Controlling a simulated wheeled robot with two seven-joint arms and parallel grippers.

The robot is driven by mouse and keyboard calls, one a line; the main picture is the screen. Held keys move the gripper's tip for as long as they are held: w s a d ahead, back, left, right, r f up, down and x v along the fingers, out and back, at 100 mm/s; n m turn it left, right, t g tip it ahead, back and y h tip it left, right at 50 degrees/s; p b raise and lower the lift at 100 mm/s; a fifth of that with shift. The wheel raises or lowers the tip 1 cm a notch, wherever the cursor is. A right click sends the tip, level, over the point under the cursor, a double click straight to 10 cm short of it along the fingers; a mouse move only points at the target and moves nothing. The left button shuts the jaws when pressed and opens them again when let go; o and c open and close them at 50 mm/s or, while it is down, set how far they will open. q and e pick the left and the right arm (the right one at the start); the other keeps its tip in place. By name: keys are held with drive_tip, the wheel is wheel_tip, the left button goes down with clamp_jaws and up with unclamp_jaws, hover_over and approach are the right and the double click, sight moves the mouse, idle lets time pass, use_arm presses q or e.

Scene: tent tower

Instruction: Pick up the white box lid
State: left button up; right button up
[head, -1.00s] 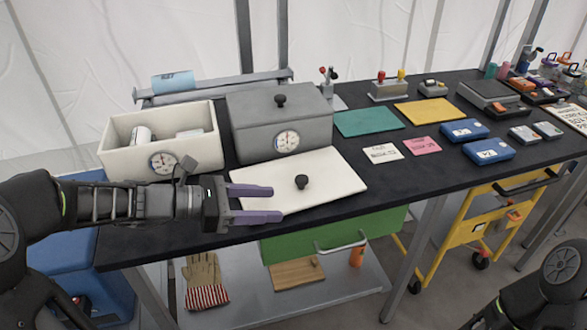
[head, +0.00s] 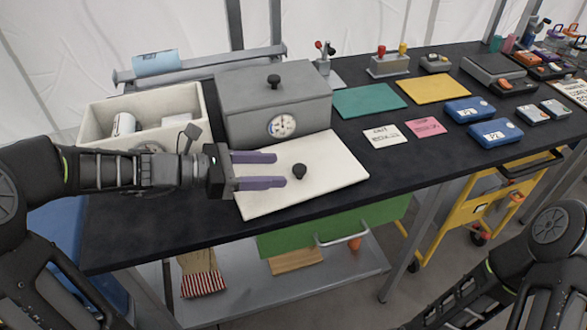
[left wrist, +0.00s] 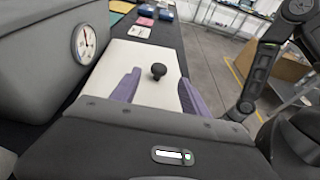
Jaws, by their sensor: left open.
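The white box lid (head: 325,178) lies flat on the dark table in front of the grey box, with a black knob (head: 298,171) in its middle. My left gripper (head: 281,169) is open, its purple fingers over the left part of the lid and pointing at the knob from the left. In the left wrist view the lid (left wrist: 140,92) and its knob (left wrist: 158,71) show ahead of the fingers, in line with the gap between them. The knob is not between the fingers. My right arm shows at the lower right, but its gripper is out of view.
A grey closed box (head: 250,106) with a dial stands just behind the lid. An open white box (head: 93,124) holding items is at the left, partly behind my left arm. Cards and blue cases (head: 496,133) lie to the right.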

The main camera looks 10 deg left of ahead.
sight(291, 179)
use_arm(q)
drive_tip(key=shift+w+d, duration=0.1)
drive_tip(key=x, duration=0.5)
drive_tip(key=shift+w+f, duration=0.1)
drive_tip(key=shift+f, duration=0.1)
drive_tip(key=shift+c, duration=0.3)
idle(0.3)
clamp_jaws()
idle(0.4)
